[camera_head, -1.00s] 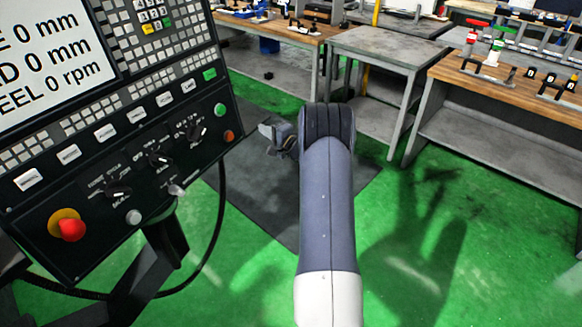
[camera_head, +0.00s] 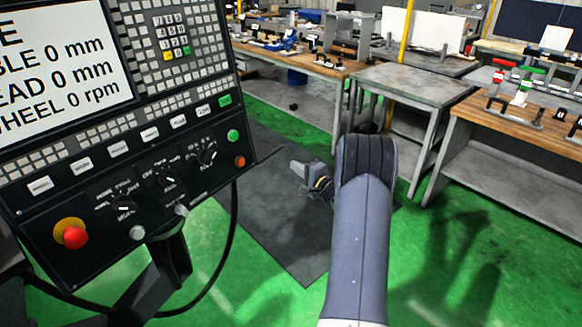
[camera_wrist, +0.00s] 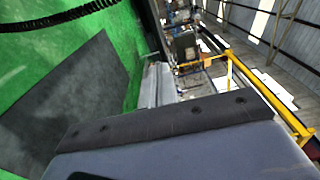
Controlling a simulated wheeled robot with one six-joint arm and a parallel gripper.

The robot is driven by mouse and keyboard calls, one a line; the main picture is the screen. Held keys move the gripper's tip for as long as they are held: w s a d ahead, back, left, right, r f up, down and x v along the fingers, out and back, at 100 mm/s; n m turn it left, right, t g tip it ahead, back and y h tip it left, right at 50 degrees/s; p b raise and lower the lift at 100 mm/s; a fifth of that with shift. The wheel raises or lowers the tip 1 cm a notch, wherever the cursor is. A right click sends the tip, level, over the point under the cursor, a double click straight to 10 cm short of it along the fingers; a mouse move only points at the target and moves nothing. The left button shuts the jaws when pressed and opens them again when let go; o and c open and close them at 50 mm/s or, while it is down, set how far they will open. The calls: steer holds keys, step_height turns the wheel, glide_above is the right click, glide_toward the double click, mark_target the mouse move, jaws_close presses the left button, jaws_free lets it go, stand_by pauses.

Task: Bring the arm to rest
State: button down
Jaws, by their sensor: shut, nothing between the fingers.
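My arm (camera_head: 360,245) reaches up from the bottom of the head view, over the green floor and a dark mat. My gripper (camera_head: 302,172) shows just left of the arm's bulky dark joint, partly hidden by it. It is shut and empty, out in free air. No object is held.
A machine control panel (camera_head: 120,130) with a red emergency button (camera_head: 71,235) stands close on the left. A grey metal table (camera_head: 415,83) and wooden-topped benches (camera_head: 545,130) stand beyond and to the right. The dark floor mat (camera_head: 275,215) is clear.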

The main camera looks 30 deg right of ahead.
steer(key=s+d, duration=0.1)
steer(key=s, duration=0.2)
steer(key=s+d+b, duration=0.1)
steer(key=s, duration=0.1)
steer(key=shift+s+d, duration=0.15)
steer(key=shift+d, duration=0.15)
